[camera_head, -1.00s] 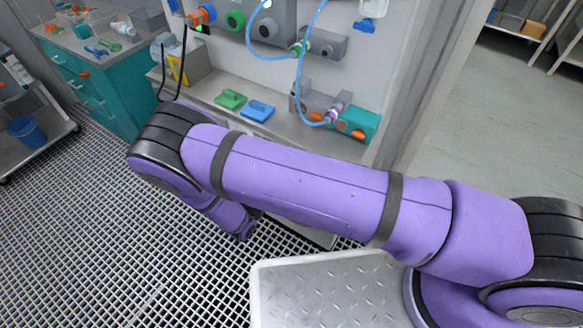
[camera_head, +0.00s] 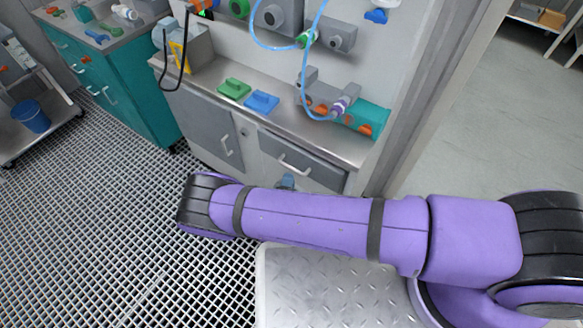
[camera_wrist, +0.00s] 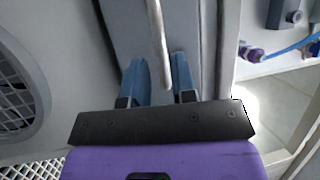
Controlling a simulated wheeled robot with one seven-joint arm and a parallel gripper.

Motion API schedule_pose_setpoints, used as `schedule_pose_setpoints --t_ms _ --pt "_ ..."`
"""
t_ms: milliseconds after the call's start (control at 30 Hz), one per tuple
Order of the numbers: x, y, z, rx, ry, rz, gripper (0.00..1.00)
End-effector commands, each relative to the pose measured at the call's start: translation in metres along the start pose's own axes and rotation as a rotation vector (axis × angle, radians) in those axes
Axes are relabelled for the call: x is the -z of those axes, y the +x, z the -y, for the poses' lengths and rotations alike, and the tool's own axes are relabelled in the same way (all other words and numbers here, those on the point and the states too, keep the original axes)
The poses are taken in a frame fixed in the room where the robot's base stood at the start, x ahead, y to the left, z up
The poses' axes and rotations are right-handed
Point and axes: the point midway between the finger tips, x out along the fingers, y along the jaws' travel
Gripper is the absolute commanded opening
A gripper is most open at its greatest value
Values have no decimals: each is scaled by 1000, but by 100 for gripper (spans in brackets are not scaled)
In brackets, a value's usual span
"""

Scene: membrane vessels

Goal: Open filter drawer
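The filter drawer (camera_head: 318,169) is a grey front at the right of the bench's base, and it looks shut. Its light bar handle (camera_head: 295,164) runs across the front. In the wrist view the handle (camera_wrist: 157,40) appears as an upright bar, its end between the fingers of my gripper (camera_wrist: 160,65). The two blue fingers are apart, one on each side of the handle's line; I cannot tell whether either touches it. In the head view a bit of blue gripper (camera_head: 287,181) shows just below the handle; my arm hides the rest.
A grey door (camera_head: 207,128) with its own handle is left of the drawer. Green (camera_head: 234,88) and blue (camera_head: 262,102) pieces and a teal-ended vessel (camera_head: 370,118) are on the bench top. A round grille (camera_wrist: 14,95) is left in the wrist view. Grated floor is open at left.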

Motion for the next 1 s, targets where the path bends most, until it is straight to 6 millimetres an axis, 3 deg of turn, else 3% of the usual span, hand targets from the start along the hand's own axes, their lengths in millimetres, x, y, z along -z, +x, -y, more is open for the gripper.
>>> schedule_pose_setpoints --t_ms 100,300,700,733,833,1000 --pt "0 21 0 1 1 -3 25" --pt "0 44 0 0 1 -2 25" --pt "0 51 0 0 1 -1 25" --pt "0 51 0 0 1 -1 23" --pt "0 51 0 0 1 -1 0" --pt "0 50 0 0 1 -1 0"
